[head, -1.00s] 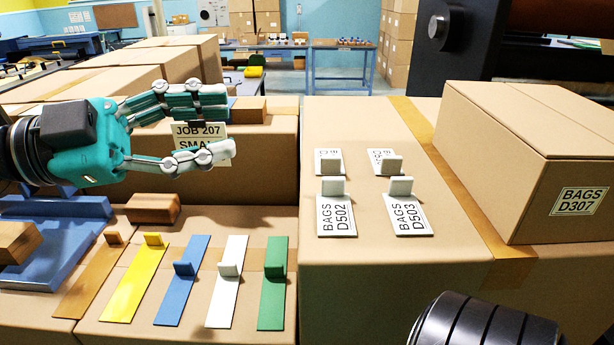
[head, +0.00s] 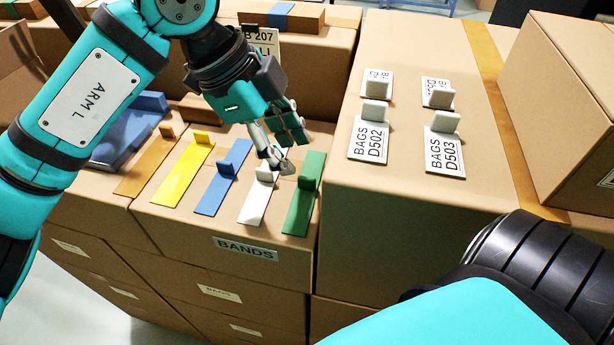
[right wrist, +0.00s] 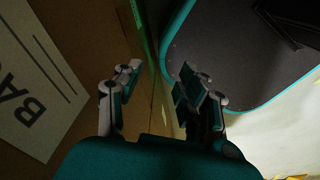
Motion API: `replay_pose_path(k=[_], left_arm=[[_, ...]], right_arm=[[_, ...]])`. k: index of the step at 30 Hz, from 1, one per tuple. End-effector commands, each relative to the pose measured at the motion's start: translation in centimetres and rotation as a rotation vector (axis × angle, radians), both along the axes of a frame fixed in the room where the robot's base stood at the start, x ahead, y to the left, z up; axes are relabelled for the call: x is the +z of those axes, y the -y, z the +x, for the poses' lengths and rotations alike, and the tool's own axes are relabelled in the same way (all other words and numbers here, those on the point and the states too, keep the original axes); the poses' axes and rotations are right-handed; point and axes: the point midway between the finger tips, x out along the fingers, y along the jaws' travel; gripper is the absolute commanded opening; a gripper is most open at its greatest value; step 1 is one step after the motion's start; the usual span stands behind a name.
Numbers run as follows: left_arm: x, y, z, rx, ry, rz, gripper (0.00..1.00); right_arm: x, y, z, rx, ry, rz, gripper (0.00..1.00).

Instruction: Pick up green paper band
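The green paper band (head: 302,198) lies flat on the bands carton, with a green upright tab at its middle. It is the rightmost of a row of bands. My left gripper (head: 288,150) is above the far ends of the white and green bands, its fingers pointing down and apart, with nothing seen between them. It looks clear of the green band's tab. My right gripper (right wrist: 157,85) is open and empty in the right wrist view; in the head view only its arm shows. A green strip at the top of the right wrist view cannot be identified surely.
White (head: 258,199), blue (head: 221,184), yellow (head: 186,174) and brown (head: 146,168) bands lie to the left. A taller carton (head: 400,200) bearing white bag cards (head: 369,142) stands close on the right. A carton with a job sign (head: 325,90) stands behind.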

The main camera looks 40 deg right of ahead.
Motion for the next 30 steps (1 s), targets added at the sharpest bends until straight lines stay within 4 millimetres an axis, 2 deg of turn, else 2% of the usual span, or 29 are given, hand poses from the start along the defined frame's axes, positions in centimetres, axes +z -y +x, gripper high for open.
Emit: replay_pose_path(k=[8, 13, 18, 25, 30], left_arm=[[-1.8, 0.7, -0.4, -0.002, -0.002, -0.001, 0.36], [-4.1, 1.5, -0.9, -0.004, -0.005, -0.001, 0.36], [-5.9, 2.2, -1.1, -0.001, -0.002, -0.002, 0.36], [-6.2, 2.2, -1.1, -0.002, 0.000, -0.002, 0.36], [-6.1, 2.2, -1.1, -0.001, 0.000, -0.002, 0.15]], right_arm=[[1.1, 0.9, 0.0, 0.001, -0.001, -0.011, 0.40], [2.9, 1.0, -0.1, 0.000, -0.001, -0.013, 0.40], [3.2, 1.0, -0.1, -0.001, -0.002, -0.013, 0.40], [3.1, 1.0, -0.2, -0.001, -0.003, -0.013, 0.40], [3.1, 1.0, -0.2, -0.001, -0.004, -0.012, 0.40]])
